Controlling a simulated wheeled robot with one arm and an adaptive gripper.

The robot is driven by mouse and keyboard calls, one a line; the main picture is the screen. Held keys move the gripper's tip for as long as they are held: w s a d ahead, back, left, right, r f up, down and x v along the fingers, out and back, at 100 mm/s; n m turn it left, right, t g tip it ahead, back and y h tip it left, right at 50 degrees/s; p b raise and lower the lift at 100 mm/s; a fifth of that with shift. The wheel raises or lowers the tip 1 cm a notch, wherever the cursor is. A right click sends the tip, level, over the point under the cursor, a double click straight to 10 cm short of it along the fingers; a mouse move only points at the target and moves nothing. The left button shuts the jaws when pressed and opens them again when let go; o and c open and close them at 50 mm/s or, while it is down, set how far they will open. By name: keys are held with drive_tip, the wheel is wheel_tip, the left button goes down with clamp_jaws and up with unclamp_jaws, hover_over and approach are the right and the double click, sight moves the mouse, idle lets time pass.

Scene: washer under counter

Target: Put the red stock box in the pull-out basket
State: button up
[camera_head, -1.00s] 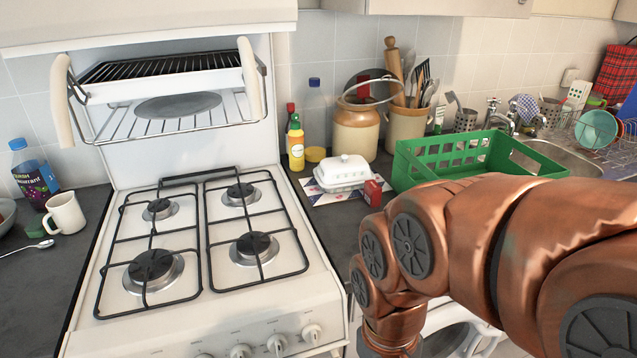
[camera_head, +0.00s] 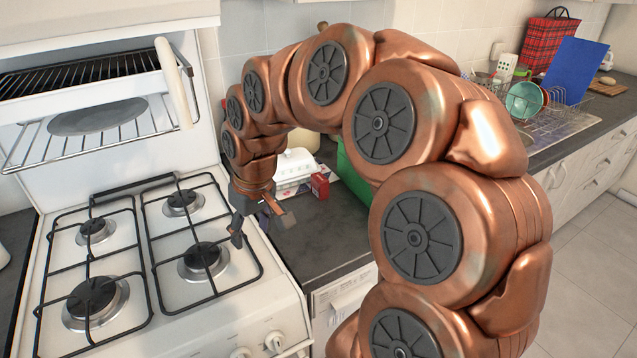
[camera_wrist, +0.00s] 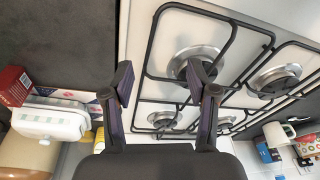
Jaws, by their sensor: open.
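The small red stock box (camera_head: 320,186) stands on the dark counter right of the stove, beside the white butter dish (camera_head: 295,168). My gripper (camera_head: 256,224) is open and empty, pointing down near the stove's right edge, left of the box and apart from it. In the wrist view my open gripper (camera_wrist: 160,82) has the stove under it, and the red box (camera_wrist: 14,87) is at the far left edge. A green basket (camera_head: 352,178) on the counter is mostly hidden behind my arm. I cannot tell whether it is the pull-out basket.
The white stove (camera_head: 160,240) has raised black pan supports. An open grill shelf (camera_head: 95,125) hangs above it. The counter in front of the red box is clear (camera_head: 320,235). A dish rack with bowls (camera_head: 523,100) stands far right. A white mug (camera_wrist: 278,134) shows in the wrist view.

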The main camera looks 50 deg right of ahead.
drive_tip(key=w+d+m+t, duration=0.1)
drive_tip(key=w+d, duration=0.2)
drive_tip(key=d, duration=0.4)
drive_tip(key=w+d+m+t, duration=0.1)
drive_tip(key=w+d, duration=0.1)
drive_tip(key=d, duration=0.6)
drive_tip(key=m+h+p, duration=0.1)
drive_tip(key=h+p, duration=0.1)
approach(320, 178)
drive_tip(key=x, duration=0.5)
drive_tip(key=shift+w+a, duration=0.15)
drive_tip(key=shift+w, duration=0.05)
drive_tip(key=shift+d+f, duration=0.25)
drive_tip(key=shift+p+x, duration=1.15)
drive_tip(key=shift+x, duration=2.5)
drive_tip(key=shift+c, duration=0.3)
clamp_jaws()
